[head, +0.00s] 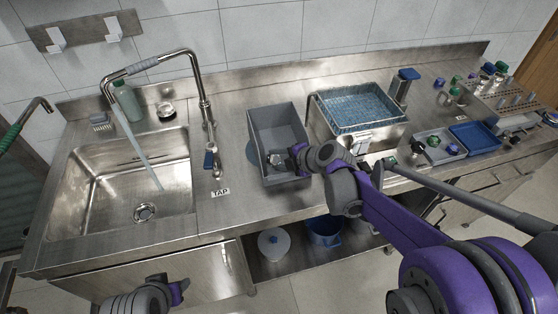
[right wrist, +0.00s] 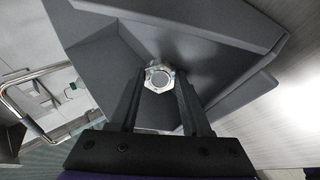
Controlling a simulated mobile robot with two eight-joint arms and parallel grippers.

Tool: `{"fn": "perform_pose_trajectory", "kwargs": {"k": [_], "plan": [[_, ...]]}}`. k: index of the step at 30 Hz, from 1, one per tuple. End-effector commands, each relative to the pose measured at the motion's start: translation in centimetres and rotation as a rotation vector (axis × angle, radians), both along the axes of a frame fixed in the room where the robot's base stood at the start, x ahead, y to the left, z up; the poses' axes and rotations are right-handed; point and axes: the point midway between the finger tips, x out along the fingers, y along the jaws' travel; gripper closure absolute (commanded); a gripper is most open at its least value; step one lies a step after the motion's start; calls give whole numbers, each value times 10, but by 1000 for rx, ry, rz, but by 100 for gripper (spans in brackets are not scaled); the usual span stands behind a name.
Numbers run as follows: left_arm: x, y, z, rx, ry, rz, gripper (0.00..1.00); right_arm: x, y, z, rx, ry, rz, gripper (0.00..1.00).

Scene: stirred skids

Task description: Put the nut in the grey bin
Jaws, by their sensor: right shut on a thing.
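The grey bin (head: 262,131) stands on the steel counter between the tap and the blue-lined basket. My right gripper (head: 279,159) is over the front part of the bin. In the right wrist view, my right gripper (right wrist: 160,85) is shut on a silver hex nut (right wrist: 159,78), held between its fingertips with the grey bin (right wrist: 215,22) around and below it. I cannot tell how far the nut is above the bin floor. My left gripper (head: 178,290) is low at the front left, away from the counter top; its fingers are not clear.
A sink (head: 110,165) with running tap water is at left. A basket (head: 358,108) on a steel bath stands close right of the bin. Grey and blue trays (head: 474,137) lie farther right. A blue bucket (head: 324,231) is on the lower shelf.

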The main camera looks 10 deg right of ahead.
Motion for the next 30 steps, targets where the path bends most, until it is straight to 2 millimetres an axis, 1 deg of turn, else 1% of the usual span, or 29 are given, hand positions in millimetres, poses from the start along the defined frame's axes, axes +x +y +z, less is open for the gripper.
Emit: {"fn": "perform_pose_trajectory", "kwargs": {"k": [1, 5, 17, 20, 21, 22, 23, 27, 30], "plan": [[0, 0, -1, 0, 0, 0, 50, -3, 1, -5, -7, 6, 8, 100], [0, 0, -1, 0, 1, 0, 50, -4, 1, -6, -8, 8, 10, 100], [-2, 0, -10, 0, 5, 0, 50, -4, 1, -20, -11, 9, 13, 100], [-2, 0, -10, 0, 5, 0, 50, -4, 1, -20, -11, 9, 14, 100], [-2, 0, -10, 0, 5, 0, 50, -4, 2, -20, -11, 9, 14, 47], [-2, 0, -10, 0, 5, 0, 50, -4, 2, -20, -11, 9, 14, 42], [-2, 0, -10, 0, 5, 0, 50, -4, 2, -20, -11, 9, 14, 40], [-2, 0, -10, 0, 4, 0, 50, -4, 2, -19, -11, 9, 15, 40], [-1, 0, -4, 0, 2, 0, 50, -4, 2, -10, -11, 9, 15, 40]]}}
